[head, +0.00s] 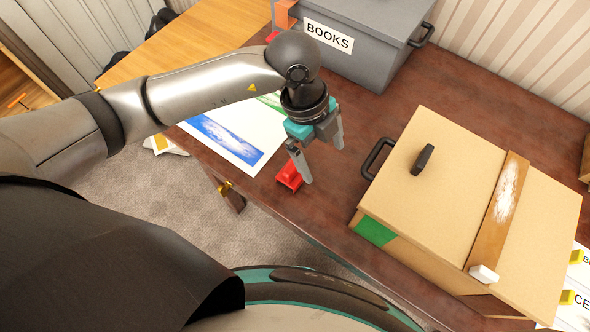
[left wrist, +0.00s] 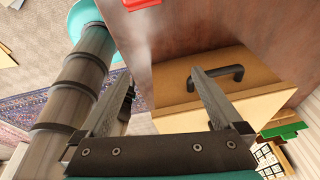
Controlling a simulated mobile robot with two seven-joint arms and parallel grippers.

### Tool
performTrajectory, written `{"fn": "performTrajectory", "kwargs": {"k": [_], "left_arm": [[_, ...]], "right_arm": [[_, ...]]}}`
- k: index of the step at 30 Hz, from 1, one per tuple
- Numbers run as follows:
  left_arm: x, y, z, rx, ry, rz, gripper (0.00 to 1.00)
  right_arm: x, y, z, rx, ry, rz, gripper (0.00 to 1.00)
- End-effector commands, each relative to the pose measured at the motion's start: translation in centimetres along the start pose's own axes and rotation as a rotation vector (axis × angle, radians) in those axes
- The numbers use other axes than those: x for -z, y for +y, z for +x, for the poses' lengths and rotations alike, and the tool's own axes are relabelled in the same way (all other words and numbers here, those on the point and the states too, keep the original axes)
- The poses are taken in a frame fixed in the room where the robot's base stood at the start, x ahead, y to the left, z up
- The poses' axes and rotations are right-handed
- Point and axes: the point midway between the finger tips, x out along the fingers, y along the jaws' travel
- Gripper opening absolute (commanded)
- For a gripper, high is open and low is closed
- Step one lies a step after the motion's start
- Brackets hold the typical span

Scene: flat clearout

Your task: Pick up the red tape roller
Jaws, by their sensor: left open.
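The red tape roller (head: 289,177) sits on the dark wooden table near its front edge. My left gripper (head: 322,165) is open and empty, with its fingers above the table just right of the roller. One finger partly overlaps the roller in the head view, and I cannot tell whether they touch. In the left wrist view, a piece of red (left wrist: 140,4), apparently the roller, shows at the top edge, outside the open fingers (left wrist: 165,80). My right gripper is not in view.
A cardboard box (head: 440,160) with black handles stands right of the gripper. A grey bin (head: 370,48) labelled BOOKS stands behind. A sheet with a blue picture (head: 248,148) lies left of the roller. Bare table (head: 400,100) shows between bin and box.

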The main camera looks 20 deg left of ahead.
Motion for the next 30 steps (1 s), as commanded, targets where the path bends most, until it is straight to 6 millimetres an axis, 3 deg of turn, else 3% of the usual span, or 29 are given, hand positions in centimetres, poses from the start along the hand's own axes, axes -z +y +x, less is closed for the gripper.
{"fn": "performTrajectory", "kwargs": {"k": [1, 3, 6, 11, 21, 30], "left_arm": [[-2.0, 0.1, -0.3, -0.019, -0.085, -0.036, 1.00], [-4.2, 0.5, -0.7, -0.040, -0.176, -0.083, 1.00], [-5.9, 0.8, -1.1, -0.055, -0.253, -0.123, 1.00], [-6.9, 1.1, 0.3, -0.063, -0.277, -0.139, 1.00], [-8.6, 1.6, 7.0, -0.061, -0.273, -0.136, 1.00], [-9.2, 1.8, 9.2, -0.061, -0.272, -0.134, 1.00]], "right_arm": [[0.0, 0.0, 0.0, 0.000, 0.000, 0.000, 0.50], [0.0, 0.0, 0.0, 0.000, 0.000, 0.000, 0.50], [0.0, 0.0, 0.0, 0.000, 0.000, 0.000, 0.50], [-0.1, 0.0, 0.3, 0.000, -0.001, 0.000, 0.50], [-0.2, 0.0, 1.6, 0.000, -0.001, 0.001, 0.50], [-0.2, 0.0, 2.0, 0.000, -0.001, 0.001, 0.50]]}}
